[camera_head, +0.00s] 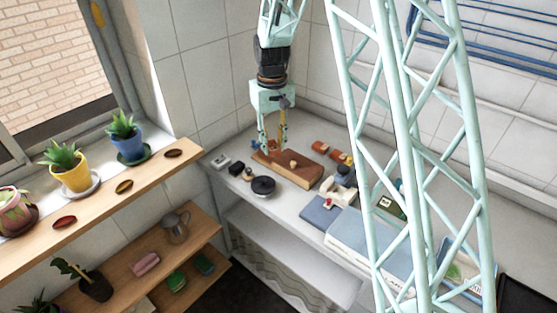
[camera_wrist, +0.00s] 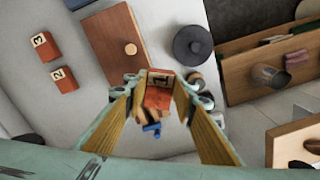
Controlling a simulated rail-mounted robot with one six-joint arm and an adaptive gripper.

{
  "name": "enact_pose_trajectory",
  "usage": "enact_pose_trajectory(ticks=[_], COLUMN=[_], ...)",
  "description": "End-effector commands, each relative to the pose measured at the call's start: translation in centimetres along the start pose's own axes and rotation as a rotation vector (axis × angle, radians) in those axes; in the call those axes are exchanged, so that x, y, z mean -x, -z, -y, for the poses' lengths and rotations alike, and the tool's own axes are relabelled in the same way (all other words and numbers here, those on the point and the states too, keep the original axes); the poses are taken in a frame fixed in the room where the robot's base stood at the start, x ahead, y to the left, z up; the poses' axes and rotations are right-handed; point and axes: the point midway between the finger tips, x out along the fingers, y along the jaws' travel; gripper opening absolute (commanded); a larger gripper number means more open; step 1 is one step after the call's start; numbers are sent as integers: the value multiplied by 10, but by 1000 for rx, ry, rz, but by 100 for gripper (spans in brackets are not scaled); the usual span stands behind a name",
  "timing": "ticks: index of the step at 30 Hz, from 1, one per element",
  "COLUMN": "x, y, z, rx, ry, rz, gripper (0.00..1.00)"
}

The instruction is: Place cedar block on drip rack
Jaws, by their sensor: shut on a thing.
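My gripper (camera_wrist: 160,98) is shut on a small reddish-brown block (camera_wrist: 158,93) with a pale label marked 1, likely the cedar block. The block sits between the two fingertips in the wrist view. In the head view my gripper (camera_head: 273,147) points down over the far end of a brown wooden box or board (camera_head: 298,176); the held block is hard to make out there. Two similar blocks, marked 3 (camera_wrist: 45,46) and 2 (camera_wrist: 64,80), lie on the counter. I cannot tell for sure which thing is the drip rack; blue bars (camera_head: 500,40) are on the wall at upper right.
A dark round lidded pot (camera_head: 263,186) stands in front of the wooden board. A blue-grey pad (camera_head: 322,212) and a pale bin (camera_head: 365,245) lie to the right. A wooden shelf (camera_head: 110,205) with potted plants is at left. Bare counter shows around blocks 2 and 3.

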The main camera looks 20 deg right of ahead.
Motion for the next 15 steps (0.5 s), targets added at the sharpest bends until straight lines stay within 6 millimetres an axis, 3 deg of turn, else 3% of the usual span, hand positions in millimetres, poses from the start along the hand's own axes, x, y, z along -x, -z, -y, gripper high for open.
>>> enact_pose_trajectory(ticks=[6, 15], x=[11, 31], y=[24, 44], z=[6, 12], rx=[-158, -336], ry=[0, 0], rz=[-5, -3], gripper=[15, 15])
